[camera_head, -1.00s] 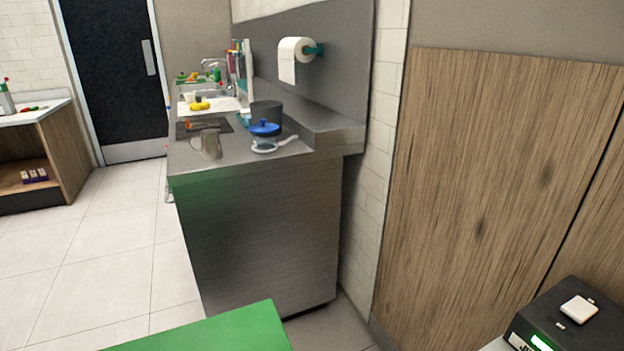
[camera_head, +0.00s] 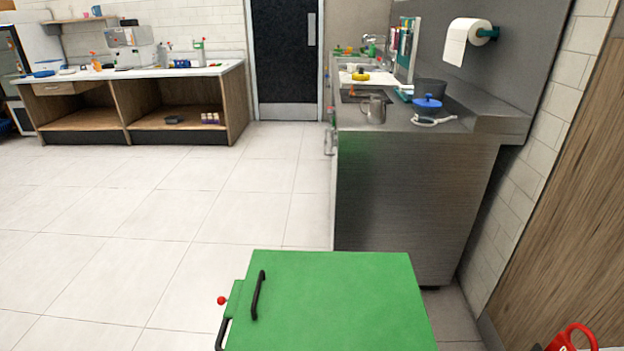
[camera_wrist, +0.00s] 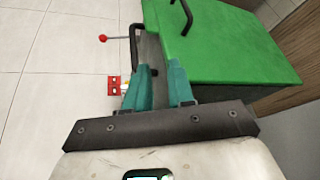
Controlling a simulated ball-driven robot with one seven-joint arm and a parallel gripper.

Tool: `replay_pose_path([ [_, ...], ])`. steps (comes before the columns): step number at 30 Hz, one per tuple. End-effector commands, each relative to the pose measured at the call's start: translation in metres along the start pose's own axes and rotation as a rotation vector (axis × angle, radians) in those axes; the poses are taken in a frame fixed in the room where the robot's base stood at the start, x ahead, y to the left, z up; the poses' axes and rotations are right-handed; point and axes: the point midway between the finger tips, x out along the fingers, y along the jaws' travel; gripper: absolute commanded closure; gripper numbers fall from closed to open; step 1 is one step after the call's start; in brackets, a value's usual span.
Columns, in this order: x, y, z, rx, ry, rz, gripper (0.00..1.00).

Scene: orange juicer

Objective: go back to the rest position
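My gripper (camera_wrist: 160,68) shows in the wrist view, its two teal fingers apart with a gap between them. I see nothing held in it. The fingers appear over the near edge of a green-topped unit (camera_wrist: 215,35) with black handles; I cannot tell the distance between them. In the head view the green top (camera_head: 345,300) is at the bottom centre. My gripper is not visible in the head view.
A steel counter (camera_head: 410,190) with a jug (camera_head: 374,109) and blue-lidded pot (camera_head: 428,104) stands at right. Wooden shelving (camera_head: 185,98) stands at back left, beside a dark door (camera_head: 285,55). The tiled floor (camera_head: 130,215) at left is clear.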

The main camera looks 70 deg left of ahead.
Motion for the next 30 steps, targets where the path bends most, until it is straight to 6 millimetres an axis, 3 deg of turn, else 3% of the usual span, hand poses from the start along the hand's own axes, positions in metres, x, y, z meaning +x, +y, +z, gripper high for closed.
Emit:
replay_pose_path([
  [8,0.019,-0.047,-0.033,0.291,0.153,-0.061,0.77],
  [14,0.033,-0.101,-0.073,0.626,0.303,-0.163,0.77],
  [17,0.038,-0.140,-0.104,0.863,0.394,-0.255,0.77],
  [23,0.026,-0.238,-0.196,1.499,0.567,-0.574,0.77],
  [26,0.005,-0.283,-0.244,1.816,0.605,-0.775,0.77],
  [30,-0.041,-0.338,-0.311,2.241,0.590,-1.097,0.77],
])
